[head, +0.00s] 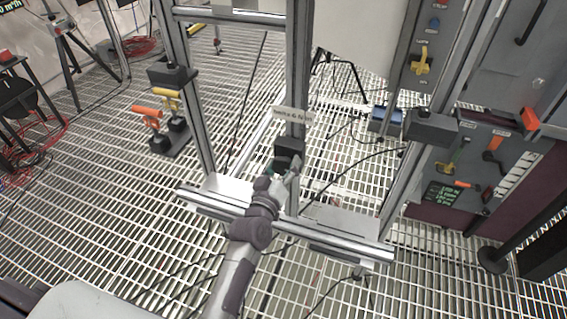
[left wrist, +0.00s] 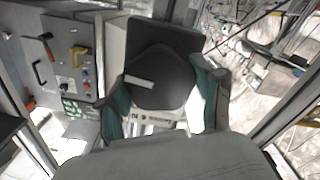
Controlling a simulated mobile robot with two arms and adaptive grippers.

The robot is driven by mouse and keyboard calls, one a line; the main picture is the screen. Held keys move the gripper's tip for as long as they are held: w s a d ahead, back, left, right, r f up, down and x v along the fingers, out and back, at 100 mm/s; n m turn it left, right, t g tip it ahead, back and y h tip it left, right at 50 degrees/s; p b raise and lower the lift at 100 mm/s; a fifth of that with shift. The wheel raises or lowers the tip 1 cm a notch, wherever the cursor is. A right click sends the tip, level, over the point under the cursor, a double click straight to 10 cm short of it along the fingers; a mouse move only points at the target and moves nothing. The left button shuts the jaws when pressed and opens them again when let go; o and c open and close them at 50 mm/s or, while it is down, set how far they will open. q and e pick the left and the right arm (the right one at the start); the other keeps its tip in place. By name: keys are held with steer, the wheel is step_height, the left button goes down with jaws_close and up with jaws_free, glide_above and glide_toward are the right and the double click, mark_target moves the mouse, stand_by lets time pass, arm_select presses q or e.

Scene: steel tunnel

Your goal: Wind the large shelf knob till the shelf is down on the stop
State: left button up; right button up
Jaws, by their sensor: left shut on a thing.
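The large knob (left wrist: 158,82) is dark and rounded with a pale bar mark on its face, seen close up in the left wrist view. My left gripper (left wrist: 163,98) has its green-padded fingers on either side of the knob and is shut on it. In the head view my left gripper (head: 284,171) reaches the black block (head: 289,147) on the middle upright, and the knob is mostly hidden behind the fingers. A pale torque label (head: 290,115) sits just above the block. I cannot make out the shelf or its stop for certain. My right gripper is not in view.
A metal frame with a low front rail (head: 330,240) stands around the knob. Black blocks sit on its left post (head: 172,76) and right post (head: 432,127). Orange and yellow handles (head: 165,105) are at the left. A control panel (head: 470,175) stands right. Cables cross the grating.

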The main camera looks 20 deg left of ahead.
arm_select(q)
steer(key=o, duration=1.1)
steer(key=shift+o, duration=0.2)
steer(key=shift+s, duration=0.1)
steer(key=s, duration=1.1)
steer(key=shift+s+a, duration=0.25)
steer(key=shift+s, duration=0.15)
steer(key=shift+f, duration=0.1)
